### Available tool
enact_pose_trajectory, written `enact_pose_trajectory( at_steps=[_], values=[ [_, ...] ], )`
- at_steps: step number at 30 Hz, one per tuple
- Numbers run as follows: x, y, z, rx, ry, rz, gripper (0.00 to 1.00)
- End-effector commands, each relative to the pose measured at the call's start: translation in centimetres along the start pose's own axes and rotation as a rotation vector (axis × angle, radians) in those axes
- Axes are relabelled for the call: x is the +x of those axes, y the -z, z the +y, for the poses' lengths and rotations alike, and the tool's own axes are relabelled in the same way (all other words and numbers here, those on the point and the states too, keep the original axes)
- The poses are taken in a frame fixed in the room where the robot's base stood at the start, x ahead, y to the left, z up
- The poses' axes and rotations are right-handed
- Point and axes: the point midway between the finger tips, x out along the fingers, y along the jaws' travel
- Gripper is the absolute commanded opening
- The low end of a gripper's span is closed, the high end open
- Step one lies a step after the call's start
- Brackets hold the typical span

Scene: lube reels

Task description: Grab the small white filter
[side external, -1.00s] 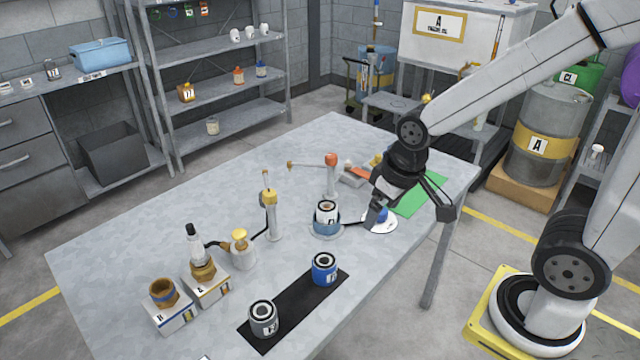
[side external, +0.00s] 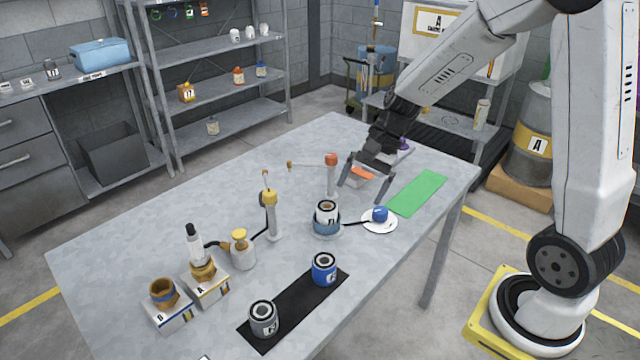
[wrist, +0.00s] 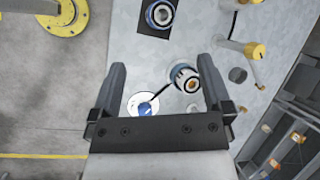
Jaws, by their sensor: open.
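A small white filter (side external: 327,211) with a dark ring on top sits upright in a blue, round holder (side external: 326,228) near the middle of the table. In the wrist view the white filter (wrist: 186,80) is right of centre, close to the right finger. My gripper (side external: 361,194) is open and empty, above the table behind and to the right of the filter. In the wrist view its two fingers (wrist: 161,62) are spread wide with nothing held between them.
A blue ball (side external: 380,214) on a white plate (side external: 371,227) stands right of the filter. Posts with orange (side external: 331,160) and yellow (side external: 269,197) tops stand nearby. Blue (side external: 324,270) and grey (side external: 263,319) canisters stand on a black mat (side external: 295,307). The green mat (side external: 417,193) is bare.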

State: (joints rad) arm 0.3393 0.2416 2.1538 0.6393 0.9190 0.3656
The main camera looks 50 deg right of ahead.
Motion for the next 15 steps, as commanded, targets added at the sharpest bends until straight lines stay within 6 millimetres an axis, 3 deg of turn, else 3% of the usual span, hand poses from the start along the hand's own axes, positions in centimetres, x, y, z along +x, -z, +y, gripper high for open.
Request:
enact_pose_trajectory(
  at_steps=[6, 15],
  values=[
    [-1.3, 5.0, -2.7, 0.428, 0.203, -0.201, 1.0],
    [-4.3, 11.7, -4.7, 0.81, 0.455, -0.451, 1.0]
  ],
)
